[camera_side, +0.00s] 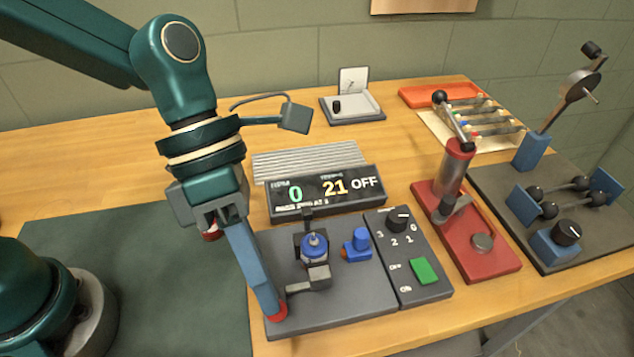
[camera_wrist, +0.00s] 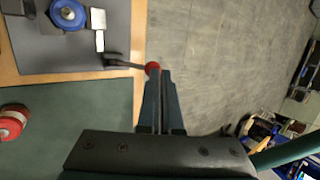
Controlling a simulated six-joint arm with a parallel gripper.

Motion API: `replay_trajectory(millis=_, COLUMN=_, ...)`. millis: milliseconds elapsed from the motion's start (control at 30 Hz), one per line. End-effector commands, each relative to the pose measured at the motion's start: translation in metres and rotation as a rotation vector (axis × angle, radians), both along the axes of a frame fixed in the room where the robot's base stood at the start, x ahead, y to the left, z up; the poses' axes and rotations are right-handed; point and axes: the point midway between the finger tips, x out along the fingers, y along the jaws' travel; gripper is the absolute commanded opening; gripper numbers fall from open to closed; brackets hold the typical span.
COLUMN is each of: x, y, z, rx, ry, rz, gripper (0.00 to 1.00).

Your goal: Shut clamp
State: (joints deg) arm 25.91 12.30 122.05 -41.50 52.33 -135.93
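The clamp (camera_side: 312,278) sits on the grey base plate in the side view, in front of a blue round part (camera_side: 314,245). In the wrist view its light block (camera_wrist: 97,28) lies beside the blue part (camera_wrist: 68,13). A dark lever (camera_wrist: 122,63) runs from the clamp to a red knob (camera_wrist: 152,69) at the plate's edge; the knob also shows low in the side view (camera_side: 277,314). My gripper (camera_wrist: 161,76) has its fingers nearly together, with the tips at the knob. Whether they touch it is unclear.
A dial and green-button panel (camera_side: 407,257) stands right of the clamp, with a display (camera_side: 326,194) reading 0, 21, OFF behind. A red press (camera_side: 465,230) is farther right. A red-and-white part (camera_wrist: 13,122) lies on the green mat (camera_wrist: 70,125).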

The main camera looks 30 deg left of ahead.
Motion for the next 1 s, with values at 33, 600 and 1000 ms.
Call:
replay_trajectory(millis=33, x=0.0, y=0.001, z=-0.001, rx=0.001, ry=0.003, rz=0.0, gripper=0.0)
replay_trajectory(millis=600, x=0.012, y=0.014, z=0.008, rx=-0.002, ry=-0.003, rz=0.0, gripper=0.0)
replay_trajectory(millis=1000, x=0.02, y=0.045, z=0.086, rx=0.001, ry=-0.007, rz=0.004, gripper=0.0)
